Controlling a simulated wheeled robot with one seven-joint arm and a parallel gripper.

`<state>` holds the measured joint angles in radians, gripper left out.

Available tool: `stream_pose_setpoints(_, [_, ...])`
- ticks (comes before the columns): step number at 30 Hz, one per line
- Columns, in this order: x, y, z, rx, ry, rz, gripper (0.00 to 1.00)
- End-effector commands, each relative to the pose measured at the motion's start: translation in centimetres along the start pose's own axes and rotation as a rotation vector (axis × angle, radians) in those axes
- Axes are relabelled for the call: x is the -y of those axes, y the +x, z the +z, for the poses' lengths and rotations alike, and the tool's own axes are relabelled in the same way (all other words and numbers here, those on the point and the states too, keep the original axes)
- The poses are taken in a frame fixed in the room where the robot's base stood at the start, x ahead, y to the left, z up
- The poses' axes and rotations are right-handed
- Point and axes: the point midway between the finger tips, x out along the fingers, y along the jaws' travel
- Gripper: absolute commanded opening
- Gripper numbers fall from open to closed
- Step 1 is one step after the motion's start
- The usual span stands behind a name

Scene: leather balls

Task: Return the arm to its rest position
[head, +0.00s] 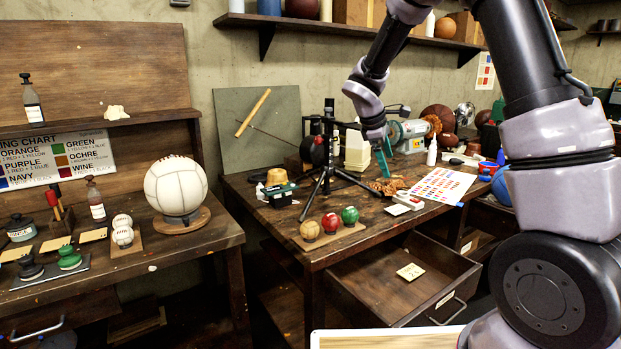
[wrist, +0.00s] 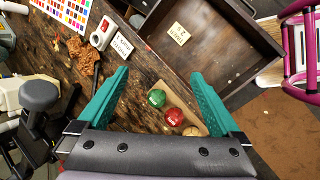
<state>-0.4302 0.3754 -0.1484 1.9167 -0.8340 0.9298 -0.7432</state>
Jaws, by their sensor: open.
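My gripper (head: 385,160) hangs in the air above the right workbench (head: 285,228), with teal fingers pointing down. In the wrist view my gripper (wrist: 162,95) has its two teal fingers spread wide, with nothing between them at fingertip height. Below it, a wooden strip (head: 338,238) near the bench's front edge bears a tan ball (head: 310,230), a red ball (head: 331,222) and a green ball (head: 350,215). In the wrist view the green ball (wrist: 157,98), the red ball (wrist: 177,115) and the tan ball (wrist: 192,131) show beyond the fingers, apart from them.
A black tripod (head: 325,160) stands close to the left of my gripper. An open drawer (head: 400,283) juts out below the bench, holding a small card (head: 410,271). A shelf (head: 350,32) runs along the wall behind. A large white ball (head: 176,186) sits on the left bench.

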Motion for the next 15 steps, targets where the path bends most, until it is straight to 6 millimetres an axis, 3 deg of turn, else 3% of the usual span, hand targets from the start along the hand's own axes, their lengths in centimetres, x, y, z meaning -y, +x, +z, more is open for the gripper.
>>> stream_pose_setpoints(1, [0.3,-1.9,2.0,-0.036,0.103,-0.015,1.00])
stream_pose_setpoints(6, [2.6,-7.2,7.4,-0.149,0.447,-0.085,1.00])
stream_pose_setpoints(15, [8.9,-15.1,14.7,-0.348,1.013,-0.217,1.00])
